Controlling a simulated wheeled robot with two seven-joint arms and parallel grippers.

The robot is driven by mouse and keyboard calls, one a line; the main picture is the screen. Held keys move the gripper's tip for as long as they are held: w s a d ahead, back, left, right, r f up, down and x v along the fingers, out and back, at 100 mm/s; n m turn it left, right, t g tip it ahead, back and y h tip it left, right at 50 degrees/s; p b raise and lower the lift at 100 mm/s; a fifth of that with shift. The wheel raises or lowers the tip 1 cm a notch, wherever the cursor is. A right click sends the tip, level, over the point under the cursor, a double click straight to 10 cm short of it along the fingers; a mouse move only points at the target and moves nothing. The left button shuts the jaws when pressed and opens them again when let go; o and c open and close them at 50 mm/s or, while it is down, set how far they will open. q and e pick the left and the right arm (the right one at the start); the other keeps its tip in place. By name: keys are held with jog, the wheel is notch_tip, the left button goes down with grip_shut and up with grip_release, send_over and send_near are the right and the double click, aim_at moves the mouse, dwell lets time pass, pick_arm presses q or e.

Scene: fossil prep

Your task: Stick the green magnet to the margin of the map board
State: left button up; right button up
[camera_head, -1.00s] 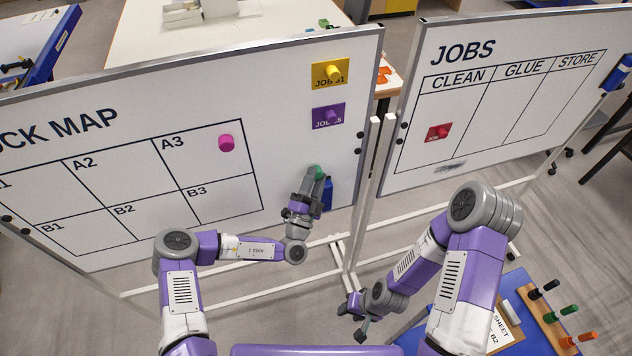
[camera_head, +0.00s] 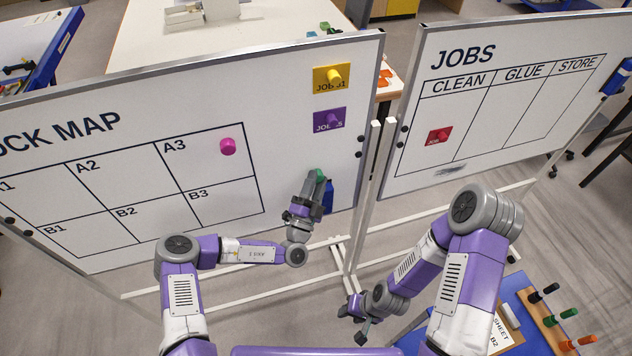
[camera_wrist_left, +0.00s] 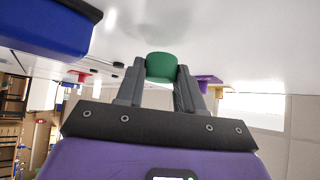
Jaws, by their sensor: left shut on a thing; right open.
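The green magnet (camera_head: 320,174) is between the fingers of my left gripper (camera_head: 313,183), at the right margin of the map board (camera_head: 290,120), outside the grid. In the left wrist view the green magnet (camera_wrist_left: 161,66) sits between the fingertips of my left gripper (camera_wrist_left: 160,75), close to the white board surface. I cannot tell whether it touches the board. My right gripper (camera_head: 358,318) is open and empty, low in front of the boards.
Yellow (camera_head: 333,77) and purple (camera_head: 328,118) cards with magnets are above. A pink magnet (camera_head: 228,146) is in A3. The jobs board (camera_head: 480,120) stands at right.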

pick_arm(q)
jog(key=o, duration=0.4)
jog(key=shift+c, duration=0.6)
jog(key=shift+w+a, duration=0.2)
jog(key=shift+w, duration=0.5)
jog(key=o, duration=0.8)
